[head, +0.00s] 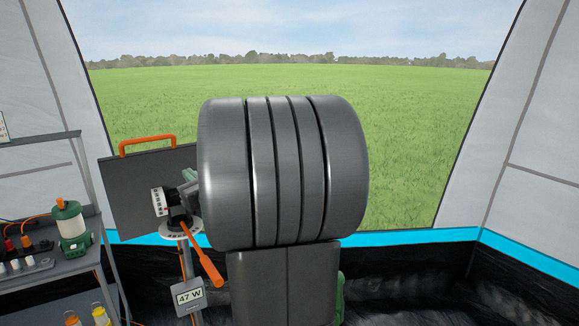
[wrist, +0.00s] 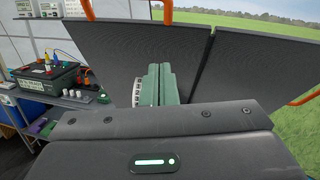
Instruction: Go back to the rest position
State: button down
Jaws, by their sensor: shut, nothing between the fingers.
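My gripper (wrist: 159,72) shows in the wrist view as two green fingers pressed together, with nothing between them. The fingers point at the dark solar panel (wrist: 130,48), just beside a white scale with dark marks (wrist: 137,92). In the head view my own large grey arm link fills the middle and hides most of my gripper. The panel (head: 125,205), with its orange handle (head: 147,140), stands behind and left of that link. An orange lever (head: 203,255) slants down from the mount under the panel. Whether the fingers touch anything is hidden.
A grey meter reading 47 W (head: 189,296) is on the stand below the panel. A shelf at left holds a green lantern (head: 69,225) and a power strip (head: 27,265). A dark box with cables (wrist: 50,85) shows in the wrist view. Open grass lies beyond the tent opening.

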jog(key=s+d+f+b, duration=0.3)
jog(key=s+d+f, duration=0.2)
jog(key=s+d, duration=0.2)
jog(key=shift+s, duration=0.25)
jog(key=shift+d+f, duration=0.1)
